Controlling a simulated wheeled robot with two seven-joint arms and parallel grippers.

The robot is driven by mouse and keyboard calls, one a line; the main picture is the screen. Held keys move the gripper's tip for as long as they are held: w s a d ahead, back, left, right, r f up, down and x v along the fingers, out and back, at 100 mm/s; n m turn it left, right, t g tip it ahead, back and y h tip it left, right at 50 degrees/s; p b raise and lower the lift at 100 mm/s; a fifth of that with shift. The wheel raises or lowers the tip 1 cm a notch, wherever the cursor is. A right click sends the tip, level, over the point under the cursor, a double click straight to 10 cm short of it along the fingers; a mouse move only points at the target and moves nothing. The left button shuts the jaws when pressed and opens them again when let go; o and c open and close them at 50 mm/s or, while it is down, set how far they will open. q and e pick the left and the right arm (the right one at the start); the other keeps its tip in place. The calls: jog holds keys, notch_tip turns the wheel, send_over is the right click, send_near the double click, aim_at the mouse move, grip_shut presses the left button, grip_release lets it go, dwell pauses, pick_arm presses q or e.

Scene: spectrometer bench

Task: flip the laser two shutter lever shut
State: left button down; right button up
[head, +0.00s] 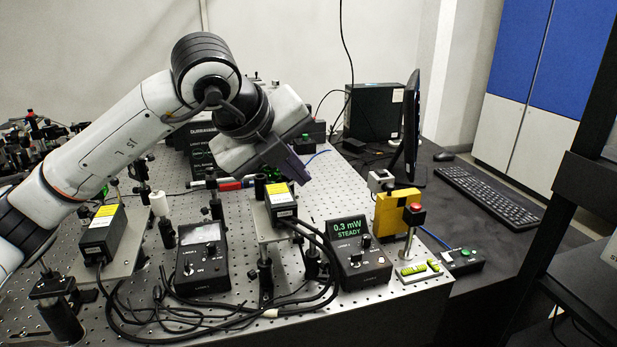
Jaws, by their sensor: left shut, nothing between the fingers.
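My left gripper (294,168) reaches in over the bench from the upper left, with its dark fingers pointing down and to the right. It is shut with nothing held, just behind and above a black laser head with a yellow label (281,203) on a raised plate. A control box reading 0.3 mW STEADY (358,255) stands to the right of that head; its small label is hard to read. A second yellow-labelled laser head (102,230) stands at left. I cannot make out a shutter lever; the gripper covers the area behind the nearer head. My right gripper is not in view.
The perforated optical bench (330,195) carries posts and looped black cables (190,318) in front. Another control box (203,257) stands between the heads. A yellow block with a red button (398,213) is at right. A monitor (411,130) and keyboard (490,200) lie beyond.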

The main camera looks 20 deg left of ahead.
pick_arm(q)
jog(key=w+a+f+p, duration=0.1)
jog(key=w+f+p, duration=0.2)
jog(key=w+f, duration=0.2)
jog(key=w, duration=0.2)
jog(key=shift+w+p, duration=0.3)
jog(key=shift+w, duration=0.1)
jog(key=shift+f, duration=0.1)
dwell(0.5)
